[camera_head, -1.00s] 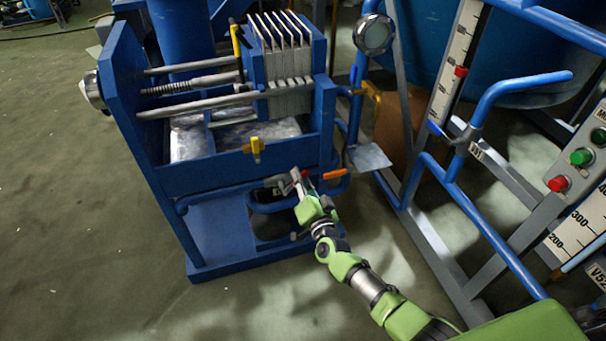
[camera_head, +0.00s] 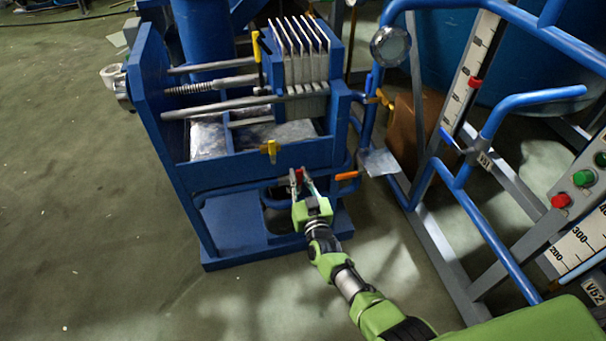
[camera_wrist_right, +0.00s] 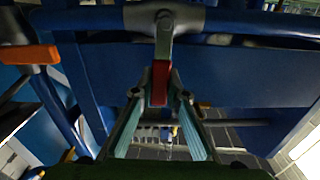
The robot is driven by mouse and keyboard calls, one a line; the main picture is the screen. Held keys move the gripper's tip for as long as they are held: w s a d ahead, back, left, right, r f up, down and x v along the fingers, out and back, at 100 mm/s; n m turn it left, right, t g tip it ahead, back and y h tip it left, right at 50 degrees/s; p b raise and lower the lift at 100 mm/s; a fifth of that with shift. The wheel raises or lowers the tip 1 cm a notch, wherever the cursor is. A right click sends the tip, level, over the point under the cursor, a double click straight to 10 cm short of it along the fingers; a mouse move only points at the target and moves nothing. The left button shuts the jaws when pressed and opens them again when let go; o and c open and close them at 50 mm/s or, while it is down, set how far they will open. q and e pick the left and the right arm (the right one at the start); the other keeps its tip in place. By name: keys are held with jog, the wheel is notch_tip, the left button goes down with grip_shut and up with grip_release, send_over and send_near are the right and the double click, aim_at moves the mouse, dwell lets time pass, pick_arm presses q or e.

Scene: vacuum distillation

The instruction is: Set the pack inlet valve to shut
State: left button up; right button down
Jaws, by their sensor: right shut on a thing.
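A valve with a short grey stem and a red handle (camera_head: 299,174) sits on the blue pipe at the front of the blue plate press (camera_head: 230,158). In the right wrist view the red handle (camera_wrist_right: 160,83) hangs straight down from its grey valve body (camera_wrist_right: 164,20). My right gripper (camera_head: 302,181) is shut on the red handle, with one fingertip on each side in the wrist view (camera_wrist_right: 160,90). No label shows on this valve, so I cannot tell its name. My left gripper is not in view.
An orange handle (camera_head: 347,175) lies just right of the red one, also in the wrist view (camera_wrist_right: 30,54). A yellow handle (camera_head: 271,150) is above on the press front. A blue pipe frame (camera_head: 468,200) and a panel with buttons (camera_head: 582,178) stand at right. Floor at left is clear.

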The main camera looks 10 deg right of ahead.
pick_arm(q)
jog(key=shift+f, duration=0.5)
pick_arm(e)
jog(key=shift+a+f+n, duration=0.1)
jog(key=shift+a+n, duration=0.15)
jog(key=shift+n, duration=0.15)
jog(key=c, duration=2)
grip_release()
jog(key=shift+o, duration=0.2)
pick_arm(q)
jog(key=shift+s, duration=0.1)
pick_arm(e)
jog(key=shift+s, duration=0.1)
jog(key=s, duration=1.2)
jog(key=shift+d, duration=0.2)
